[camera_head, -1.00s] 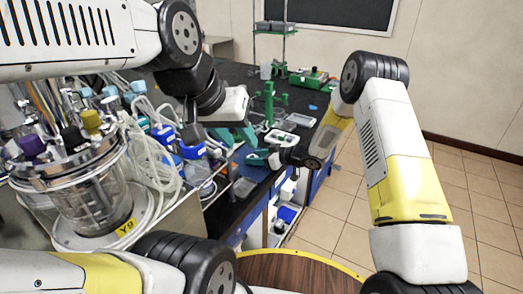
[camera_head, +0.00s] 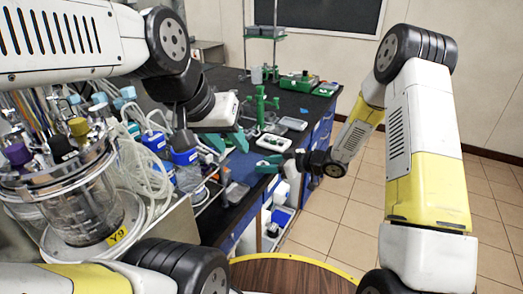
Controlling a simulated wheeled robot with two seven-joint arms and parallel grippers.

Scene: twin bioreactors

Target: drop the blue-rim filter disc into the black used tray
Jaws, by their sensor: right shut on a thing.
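My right gripper (camera_head: 267,163) reaches in from the right, its green fingers low over the front of the black bench. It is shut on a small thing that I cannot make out. I cannot clearly see the blue-rim filter disc. My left gripper (camera_head: 226,141) hangs over the bench to the left of the right one, its green fingers spread apart with nothing visible between them. I cannot pick out the black used tray for certain against the dark bench top. A small dark grey box (camera_head: 236,193) sits at the bench's front edge, below the grippers.
A glass bioreactor (camera_head: 75,205) with tubing stands at the left. White trays (camera_head: 292,124) (camera_head: 272,143) and a green stand (camera_head: 260,103) are on the bench (camera_head: 228,78). A green device (camera_head: 299,82) is farther back. The floor at the right is clear.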

